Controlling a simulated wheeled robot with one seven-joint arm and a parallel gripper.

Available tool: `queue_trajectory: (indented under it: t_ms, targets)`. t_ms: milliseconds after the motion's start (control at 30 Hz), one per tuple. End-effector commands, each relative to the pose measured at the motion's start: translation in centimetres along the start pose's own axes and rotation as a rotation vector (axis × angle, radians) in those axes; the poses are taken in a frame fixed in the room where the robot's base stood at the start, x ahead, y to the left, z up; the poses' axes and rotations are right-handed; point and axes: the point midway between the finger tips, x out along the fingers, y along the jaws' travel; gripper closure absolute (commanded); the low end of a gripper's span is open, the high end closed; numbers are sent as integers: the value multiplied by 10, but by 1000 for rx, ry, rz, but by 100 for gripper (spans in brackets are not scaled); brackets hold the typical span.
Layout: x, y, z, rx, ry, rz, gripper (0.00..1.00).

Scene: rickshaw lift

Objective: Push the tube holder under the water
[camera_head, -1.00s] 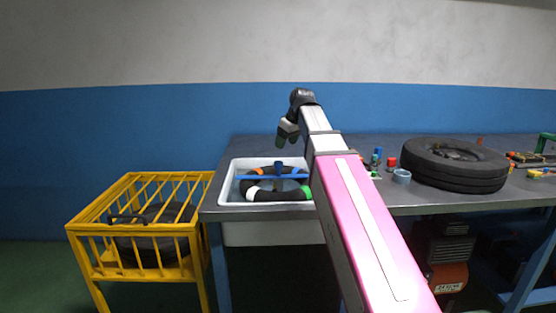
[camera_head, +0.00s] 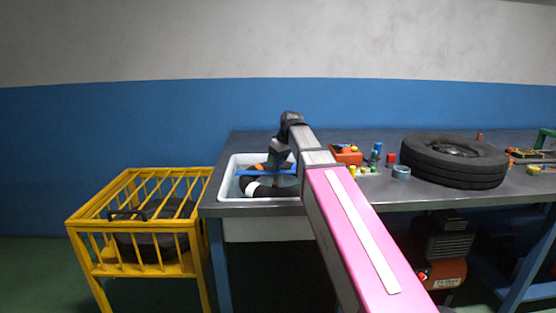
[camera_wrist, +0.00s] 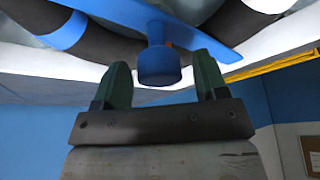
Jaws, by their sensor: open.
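The blue tube holder (camera_head: 254,173) is a bar lying across a dark inner tube (camera_head: 258,190) with orange and white bands, in the white sink (camera_head: 224,186). In the wrist view the holder's bar (camera_wrist: 205,40) and its round blue knob (camera_wrist: 159,66) show close up. My gripper (camera_head: 277,163) is low over the sink at the holder. In the wrist view my gripper (camera_wrist: 163,80) is open, one green finger on each side of the knob, with gaps between. I cannot tell whether the knob sits fully between the fingers. My arm hides the holder's right part in the head view.
A yellow cage (camera_head: 140,215) with a dark tire stands left of the metal table (camera_head: 235,150). Right of the sink on the table are an orange box (camera_head: 346,156), small bottles, a grey cup (camera_head: 401,172) and a large tire (camera_head: 455,160). My arm crosses the sink's right side.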

Motion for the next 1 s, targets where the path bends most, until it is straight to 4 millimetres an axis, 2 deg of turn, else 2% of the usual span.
queue_trajectory:
  t_ms: [267,400,467,667,1000]
  targets:
    - [1,0,0,0,0,0,34]
    - [1,0,0,0,0,0,79]
    - [1,0,0,0,0,0,99]
    - [8,0,4,1,-2,-1,100]
    - [60,0,25,1,-3,-2,100]
